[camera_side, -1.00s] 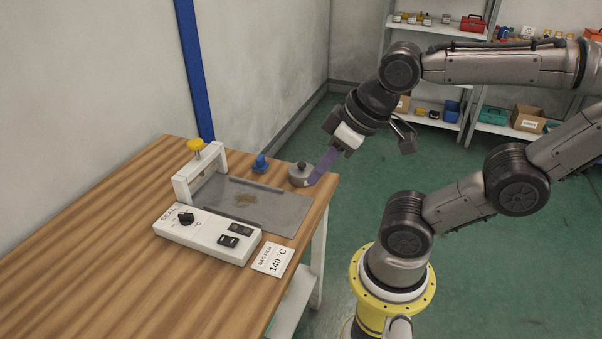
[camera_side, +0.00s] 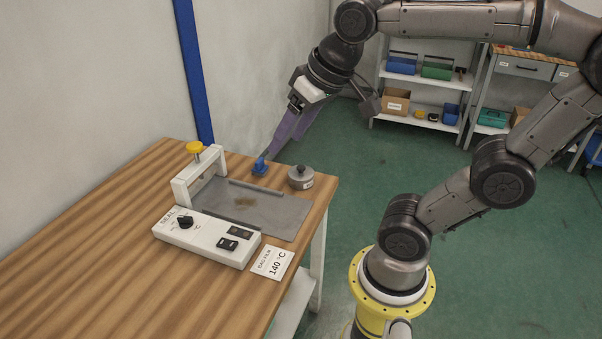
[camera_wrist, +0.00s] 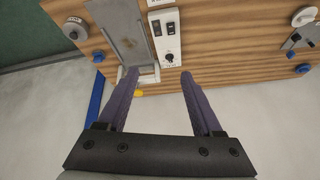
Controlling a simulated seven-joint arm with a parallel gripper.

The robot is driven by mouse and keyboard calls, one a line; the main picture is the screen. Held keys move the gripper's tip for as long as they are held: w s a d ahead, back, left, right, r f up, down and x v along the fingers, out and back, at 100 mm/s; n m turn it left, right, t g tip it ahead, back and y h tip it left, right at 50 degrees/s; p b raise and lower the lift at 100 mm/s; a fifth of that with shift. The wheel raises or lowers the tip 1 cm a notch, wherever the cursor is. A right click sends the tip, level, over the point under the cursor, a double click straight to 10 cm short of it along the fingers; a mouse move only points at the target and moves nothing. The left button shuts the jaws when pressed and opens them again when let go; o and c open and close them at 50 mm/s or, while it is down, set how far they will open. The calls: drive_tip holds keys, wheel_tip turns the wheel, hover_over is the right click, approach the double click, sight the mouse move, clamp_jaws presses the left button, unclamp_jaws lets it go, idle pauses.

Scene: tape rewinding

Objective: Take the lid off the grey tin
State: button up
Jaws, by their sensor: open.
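The grey tin (camera_side: 301,180) stands upright near the back right corner of the wooden table. Its lid (camera_side: 300,170), with a dark knob on top, sits on it. The tin also shows at the upper left of the wrist view (camera_wrist: 76,30). My gripper (camera_side: 276,150) has purple fingers and hangs left of the tin, behind the blue item, apart from the tin. In the wrist view the fingers are spread wide, and nothing is between the tips (camera_wrist: 160,77).
A small blue item (camera_side: 260,167) stands left of the tin. A card (camera_side: 271,263) reads 140 °C.

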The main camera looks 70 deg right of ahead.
drive_tip(key=w+d+m+g, duration=0.2)
drive_tip(key=w+d+m, duration=0.2)
drive_tip(key=w+d, duration=0.45)
drive_tip(key=m+g, duration=0.4)
drive_tip(key=m, duration=0.2)
hover_over(301, 167)
wheel_tip(301, 167, down, 16)
drive_tip(key=r, duration=0.1)
drive_tip(key=f, duration=0.8)
drive_tip(key=shift+s+a, duration=0.15)
drive_tip(key=shift+s, duration=0.1)
drive_tip(key=shift+w+d+f, duration=0.15)
drive_tip(key=shift+f, duration=1.35)
drive_tip(key=shift+w+d+f, duration=0.1)
drive_tip(key=shift+w+f, duration=0.05)
drive_tip(key=shift+f, duration=1.3)
clamp_jaws()
